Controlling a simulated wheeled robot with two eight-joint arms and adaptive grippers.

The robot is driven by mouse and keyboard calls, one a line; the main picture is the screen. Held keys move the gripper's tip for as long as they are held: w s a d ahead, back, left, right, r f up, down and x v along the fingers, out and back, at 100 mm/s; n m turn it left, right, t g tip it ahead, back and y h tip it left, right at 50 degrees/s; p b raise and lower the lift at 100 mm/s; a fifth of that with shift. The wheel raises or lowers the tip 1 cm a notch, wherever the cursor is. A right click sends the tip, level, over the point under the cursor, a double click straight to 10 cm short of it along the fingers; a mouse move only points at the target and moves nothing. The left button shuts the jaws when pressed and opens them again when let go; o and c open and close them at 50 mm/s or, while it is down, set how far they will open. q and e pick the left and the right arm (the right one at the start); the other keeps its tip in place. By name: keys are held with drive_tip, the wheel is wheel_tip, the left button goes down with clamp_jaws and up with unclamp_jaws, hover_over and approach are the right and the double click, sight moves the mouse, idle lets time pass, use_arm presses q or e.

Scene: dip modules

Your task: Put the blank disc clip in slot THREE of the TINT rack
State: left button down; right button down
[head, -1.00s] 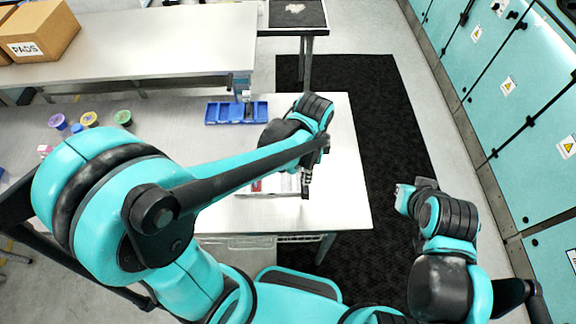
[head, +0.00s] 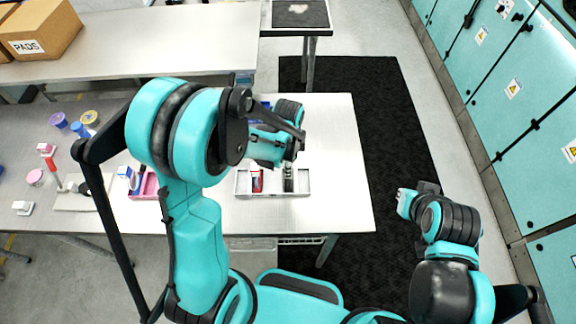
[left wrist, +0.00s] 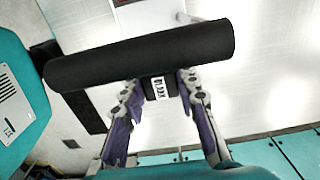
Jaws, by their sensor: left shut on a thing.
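My left gripper (head: 289,172) is over the white tray (head: 272,196) in the head view. In the left wrist view its two fingers (left wrist: 158,95) are shut on a dark piece with a small white label (left wrist: 158,88), hard to read but seemingly BLANK. A long, thick black shape (left wrist: 140,55) lies across the fingertips beside it; this looks like the blank disc clip. No TINT lettering or slot number is legible. My right gripper (head: 405,202) is off to the right above the dark mat, and its fingers do not show clearly.
A red item (head: 257,181) stands in the white tray. A pink tray (head: 148,190) and several small tubs lie left of it. My left arm hides most of the blue compartment tray behind. The table's right end is clear. A PADS box (head: 40,28) sits on the back bench.

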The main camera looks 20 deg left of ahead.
use_arm(q)
drive_tip(key=shift+f, duration=0.1)
drive_tip(key=c, duration=1.1)
unclamp_jaws()
drive_tip(key=shift+c, duration=0.2)
drive_tip(key=shift+r, duration=0.45)
wheel_tip(320, 180, up, 11)
drive_tip(key=p, duration=0.2)
drive_tip(key=s+a+r+n+t, duration=0.4)
drive_tip(key=s+r+n+t, duration=0.3)
drive_tip(key=s+n, duration=0.3)
drive_tip(key=n, duration=0.4)
drive_tip(key=shift+s+a+r+n, duration=0.15)
drive_tip(key=shift+a+r+n, duration=0.2)
drive_tip(key=shift+n, duration=0.05)
